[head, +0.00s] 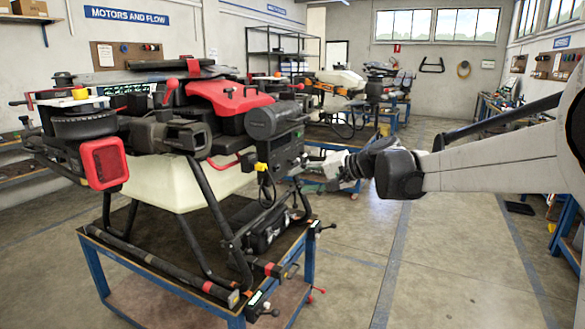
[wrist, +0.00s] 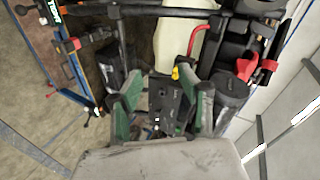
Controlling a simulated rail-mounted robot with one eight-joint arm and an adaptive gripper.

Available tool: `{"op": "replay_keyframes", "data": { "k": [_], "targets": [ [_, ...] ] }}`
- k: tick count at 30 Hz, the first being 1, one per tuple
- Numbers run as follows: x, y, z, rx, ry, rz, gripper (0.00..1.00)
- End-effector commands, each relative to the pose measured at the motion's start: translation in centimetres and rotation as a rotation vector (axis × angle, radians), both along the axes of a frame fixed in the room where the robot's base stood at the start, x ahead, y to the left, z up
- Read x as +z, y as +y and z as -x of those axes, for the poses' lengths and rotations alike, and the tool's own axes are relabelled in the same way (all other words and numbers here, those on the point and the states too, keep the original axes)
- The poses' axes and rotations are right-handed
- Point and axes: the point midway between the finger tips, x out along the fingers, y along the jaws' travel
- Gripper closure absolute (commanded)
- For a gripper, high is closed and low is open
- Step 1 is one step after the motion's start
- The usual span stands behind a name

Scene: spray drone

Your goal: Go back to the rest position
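My gripper (head: 337,168) reaches in from the right in the head view, close to the right side of the spray drone (head: 165,182). In the wrist view my gripper (wrist: 165,92) has its two green-sided fingers spread apart, with nothing seen held between them. A dark panel (wrist: 162,96) of the drone shows behind the gap between the fingers. I cannot tell whether a fingertip touches it. The drone has a red top cover (head: 228,97) and a white tank, and stands on a blue-framed cart (head: 100,275).
A yellow-tagged cable (head: 261,168) hangs at the drone's side near my gripper. A second drone (head: 340,80) on a stand is behind. A shelf rack (head: 283,42) stands at the back wall. The floor (head: 430,250) to the right of the cart is mostly clear.

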Motion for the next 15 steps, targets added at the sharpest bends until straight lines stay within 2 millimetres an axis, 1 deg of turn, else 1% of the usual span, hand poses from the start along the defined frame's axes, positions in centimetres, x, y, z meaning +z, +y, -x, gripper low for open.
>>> {"op": "replay_keyframes", "data": {
  "k": [1, 8, 15],
  "targets": [
    [0.1, -0.4, 1.7, -0.003, -0.001, 0.038, 0.63],
    [-0.2, -2.4, 8.6, -0.017, -0.011, 0.216, 0.63],
    [-1.4, -5.1, 15.9, -0.030, -0.026, 0.401, 0.63]
  ]
}}
